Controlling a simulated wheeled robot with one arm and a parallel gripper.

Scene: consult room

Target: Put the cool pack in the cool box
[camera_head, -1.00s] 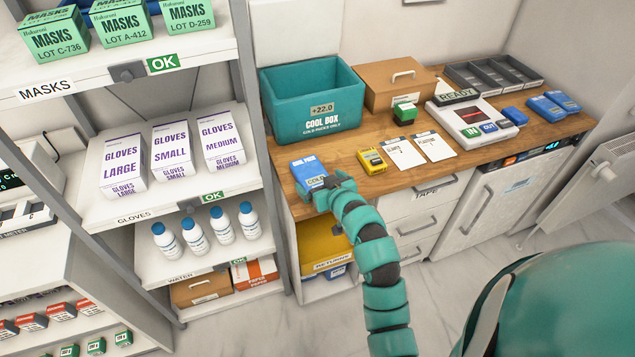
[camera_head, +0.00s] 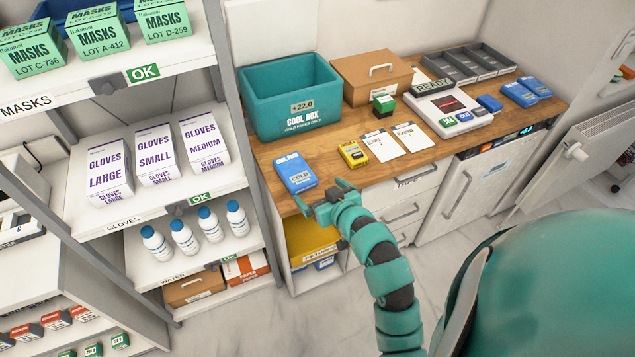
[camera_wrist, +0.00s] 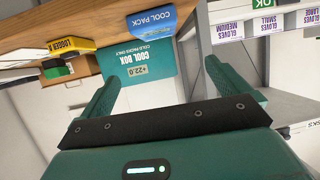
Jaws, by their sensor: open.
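I cannot see anything inside the box. My gripper (camera_head: 322,194) is open and empty, just in front of the counter edge, a little right of the cool pack and apart from it. Its fingers also show in the wrist view (camera_wrist: 157,88).
A yellow logger (camera_head: 353,154) and two white cards (camera_head: 381,145) lie right of the pack. A cardboard box (camera_head: 372,76) stands beside the cool box. Shelving (camera_head: 224,90) rises at the left. Several more blue packs (camera_head: 520,95) lie at the far right.

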